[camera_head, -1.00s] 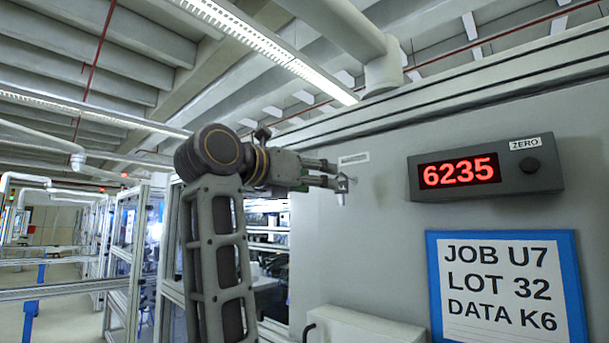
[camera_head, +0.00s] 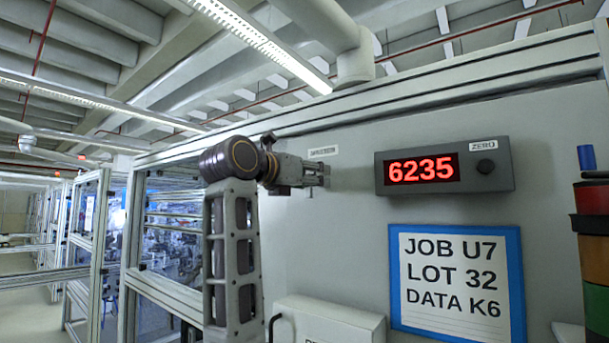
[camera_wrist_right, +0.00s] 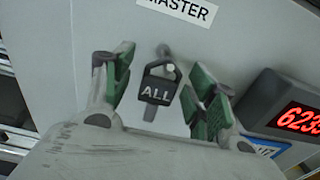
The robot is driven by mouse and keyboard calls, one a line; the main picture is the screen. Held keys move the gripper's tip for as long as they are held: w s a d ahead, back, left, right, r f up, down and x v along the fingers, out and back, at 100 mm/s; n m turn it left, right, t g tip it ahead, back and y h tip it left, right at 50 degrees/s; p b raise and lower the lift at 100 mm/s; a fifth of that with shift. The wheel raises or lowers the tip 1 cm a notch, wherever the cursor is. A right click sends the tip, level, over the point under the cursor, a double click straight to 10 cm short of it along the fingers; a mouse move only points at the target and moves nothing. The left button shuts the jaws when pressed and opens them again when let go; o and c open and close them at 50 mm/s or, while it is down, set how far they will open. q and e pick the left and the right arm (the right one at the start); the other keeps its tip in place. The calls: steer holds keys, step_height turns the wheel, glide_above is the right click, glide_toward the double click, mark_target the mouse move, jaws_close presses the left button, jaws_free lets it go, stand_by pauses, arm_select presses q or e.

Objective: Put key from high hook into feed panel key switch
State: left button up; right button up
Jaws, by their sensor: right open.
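A key with a black head marked "ALL" (camera_wrist_right: 158,92) hangs from a small hook (camera_wrist_right: 164,52) on the grey wall, under a white label ending in "ASTER" (camera_wrist_right: 178,10), in the right wrist view. My right gripper (camera_wrist_right: 165,84) is open, its green-padded fingers on either side of the key. In the head view, my right gripper (camera_head: 320,173) is at the wall just below the small label (camera_head: 322,152); the key cannot be made out there. No key switch can be identified. My left gripper is not in view.
A display reading 6235 (camera_head: 424,169) and a blue-framed job sign (camera_head: 456,232) are on the wall to the right. A pale box (camera_head: 335,318) juts out below. A stack light (camera_head: 594,255) stands at the far right edge. Framed enclosures (camera_head: 165,240) line the left.

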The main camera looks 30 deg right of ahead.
steer(key=c, duration=1.1)
steer(key=shift+o, duration=1.3)
steer(key=shift+c, duration=1.2)
steer(key=shift+r+p, duration=0.55)
steer(key=shift+r, duration=0.15)
steer(key=shift+a, duration=0.2)
steer(key=shift+v, duration=1.5)
steer(key=shift+s+a+f, duration=0.1)
steer(key=shift+s+f, duration=0.05)
